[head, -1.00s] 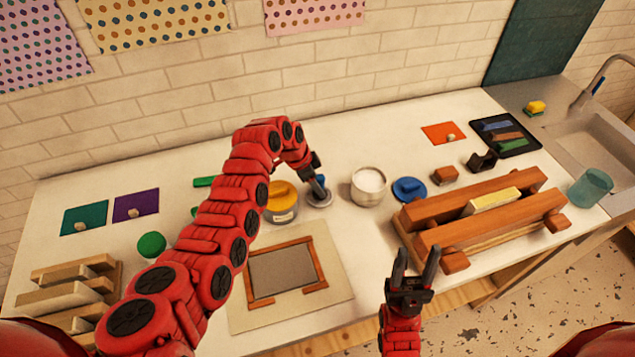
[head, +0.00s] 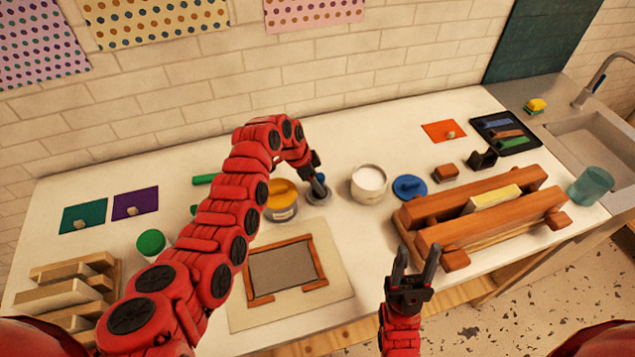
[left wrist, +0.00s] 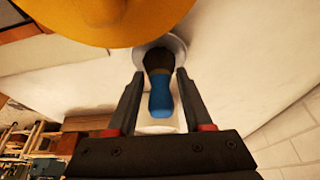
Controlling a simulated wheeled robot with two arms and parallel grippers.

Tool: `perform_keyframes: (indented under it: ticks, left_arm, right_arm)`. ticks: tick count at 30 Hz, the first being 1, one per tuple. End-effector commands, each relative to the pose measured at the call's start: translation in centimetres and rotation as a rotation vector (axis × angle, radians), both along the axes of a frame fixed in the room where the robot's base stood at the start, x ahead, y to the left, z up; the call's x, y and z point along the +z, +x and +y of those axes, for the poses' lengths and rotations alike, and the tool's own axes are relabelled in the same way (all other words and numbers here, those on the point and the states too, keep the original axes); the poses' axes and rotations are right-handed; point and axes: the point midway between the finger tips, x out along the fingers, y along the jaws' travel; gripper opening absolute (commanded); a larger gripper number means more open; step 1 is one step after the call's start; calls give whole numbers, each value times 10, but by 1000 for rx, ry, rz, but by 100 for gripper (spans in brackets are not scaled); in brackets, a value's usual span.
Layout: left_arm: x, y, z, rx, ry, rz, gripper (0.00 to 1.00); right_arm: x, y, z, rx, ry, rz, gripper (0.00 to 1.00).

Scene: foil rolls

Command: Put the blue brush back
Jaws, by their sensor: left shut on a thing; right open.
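The blue brush (left wrist: 161,97) stands between the two fingers of my left gripper (left wrist: 158,76). Its blue end is nearest the wrist camera and its dark part reaches into a round grey dish (left wrist: 177,46). In the head view my left gripper (head: 319,182) is shut on the brush, low over the grey dish (head: 319,198). Whether the brush touches the dish bottom is hidden. My right gripper (head: 413,265) is open and empty in front of the table's front edge.
A yellow-lidded jar (head: 281,212) stands close left of the dish, and a white pot (head: 368,185) close right. A blue lid (head: 409,188) and a wooden press (head: 478,222) lie further right. A black tray (head: 522,143) holds coloured pieces at the back right. Bare tabletop lies behind the dish.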

Motion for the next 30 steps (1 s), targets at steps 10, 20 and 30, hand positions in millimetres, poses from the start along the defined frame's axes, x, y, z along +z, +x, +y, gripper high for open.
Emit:
perform_keyframes:
  ticks: [10,20,30]
  left_arm:
    - [-4,0,0,0,0,0,0]
    - [-7,0,0,0,0,0,0]
    - [-7,0,0,0,0,0,78]
  right_arm:
    - [-5,0,0,0,0,0,50]
    - [-8,0,0,0,0,0,50]
    - [-8,0,0,0,0,0,50]
